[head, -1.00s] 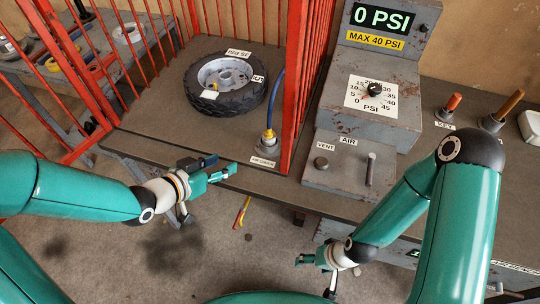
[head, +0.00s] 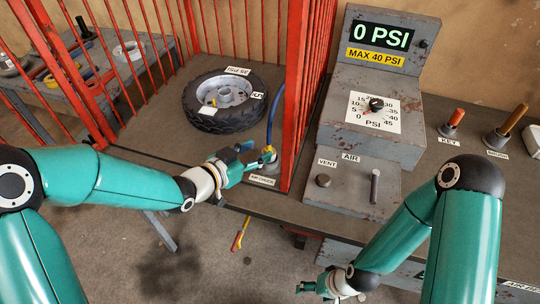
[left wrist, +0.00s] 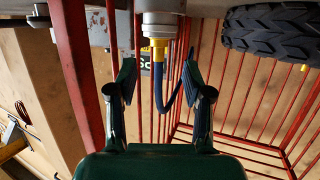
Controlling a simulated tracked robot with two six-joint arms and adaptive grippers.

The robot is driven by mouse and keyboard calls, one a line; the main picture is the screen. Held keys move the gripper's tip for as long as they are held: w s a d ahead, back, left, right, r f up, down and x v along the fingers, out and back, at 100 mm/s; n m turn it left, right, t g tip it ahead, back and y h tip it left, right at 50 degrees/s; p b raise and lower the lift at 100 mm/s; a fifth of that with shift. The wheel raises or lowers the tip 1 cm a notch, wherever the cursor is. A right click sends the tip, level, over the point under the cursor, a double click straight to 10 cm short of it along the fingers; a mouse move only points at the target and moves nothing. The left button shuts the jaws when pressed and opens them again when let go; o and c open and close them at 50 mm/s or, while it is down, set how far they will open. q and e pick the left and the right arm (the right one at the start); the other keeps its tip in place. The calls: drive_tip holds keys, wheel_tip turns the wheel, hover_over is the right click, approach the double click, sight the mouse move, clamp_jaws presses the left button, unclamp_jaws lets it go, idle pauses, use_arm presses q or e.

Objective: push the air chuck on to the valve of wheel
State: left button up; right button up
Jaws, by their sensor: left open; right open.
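The air chuck (head: 267,153) stands upright in its holder at the front right of the cage, with a blue hose rising from it. In the left wrist view the chuck (left wrist: 158,45) shows a yellow collar and the blue hose, ahead of and between my open fingers. The wheel (head: 226,99) lies flat in the cage behind it, with labels on it and a small yellow part near its hub. My left gripper (head: 247,159) is open just left of the chuck; contact cannot be told. My right gripper (head: 318,286) is open and empty, low in front of the bench.
A red cage post (head: 297,100) rises close to the right of the chuck. The grey control box (head: 372,130) reads 0 PSI and has a dial, VENT knob and AIR lever. A key (head: 453,122) and a brush (head: 505,130) stand at right.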

sight(266, 146)
use_arm(q)
drive_tip(key=shift+p+x, duration=0.5)
drive_tip(key=shift+x, duration=2.15)
drive_tip(key=shift+s, duration=0.1)
clamp_jaws()
drive_tip(key=shift+r, duration=0.1)
